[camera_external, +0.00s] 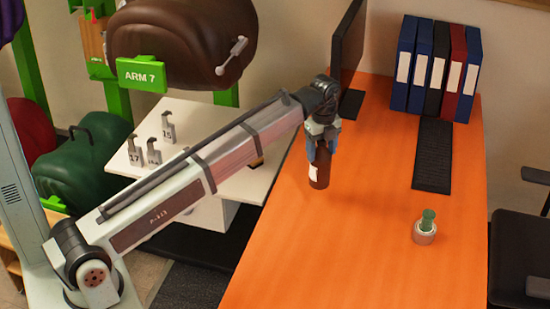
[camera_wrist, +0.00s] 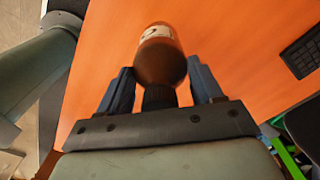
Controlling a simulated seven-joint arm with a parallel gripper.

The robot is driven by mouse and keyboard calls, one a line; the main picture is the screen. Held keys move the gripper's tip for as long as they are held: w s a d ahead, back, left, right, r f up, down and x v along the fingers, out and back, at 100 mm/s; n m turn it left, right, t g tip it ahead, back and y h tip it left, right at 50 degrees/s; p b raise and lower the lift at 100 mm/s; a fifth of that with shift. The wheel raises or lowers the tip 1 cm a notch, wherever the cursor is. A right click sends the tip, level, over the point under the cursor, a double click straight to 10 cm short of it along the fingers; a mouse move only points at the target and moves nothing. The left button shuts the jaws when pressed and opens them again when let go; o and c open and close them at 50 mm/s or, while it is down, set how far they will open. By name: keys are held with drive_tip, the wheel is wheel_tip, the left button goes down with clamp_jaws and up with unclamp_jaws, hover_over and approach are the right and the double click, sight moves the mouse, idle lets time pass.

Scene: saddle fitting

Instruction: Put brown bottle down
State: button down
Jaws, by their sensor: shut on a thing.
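The brown bottle (camera_external: 320,171) has a pale label and hangs upright below my gripper (camera_external: 323,146) in the external view. My gripper is shut on it, with a blue finger on either side. In the wrist view the bottle (camera_wrist: 160,57) sits between the two fingers of my gripper (camera_wrist: 158,88), its label facing away at the top. The orange desk (camera_external: 330,250) lies under the bottle. I cannot tell whether the bottle's base touches the desk or is just above it.
A green stopper-like piece in a pinkish round holder (camera_external: 425,230) stands on the desk at right. A black keyboard (camera_external: 433,155), several binders (camera_external: 435,70) and a monitor (camera_external: 348,45) are further back. A white table (camera_external: 190,140) with numbered metal pieces adjoins at left. The desk's front middle is clear.

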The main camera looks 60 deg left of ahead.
sight(320, 166)
drive_tip(key=shift+f, duration=3.25)
drive_tip(key=shift+c, duration=0.8)
unclamp_jaws()
wheel_tip(320, 166, up, 12)
drive_tip(key=shift+r, duration=0.15)
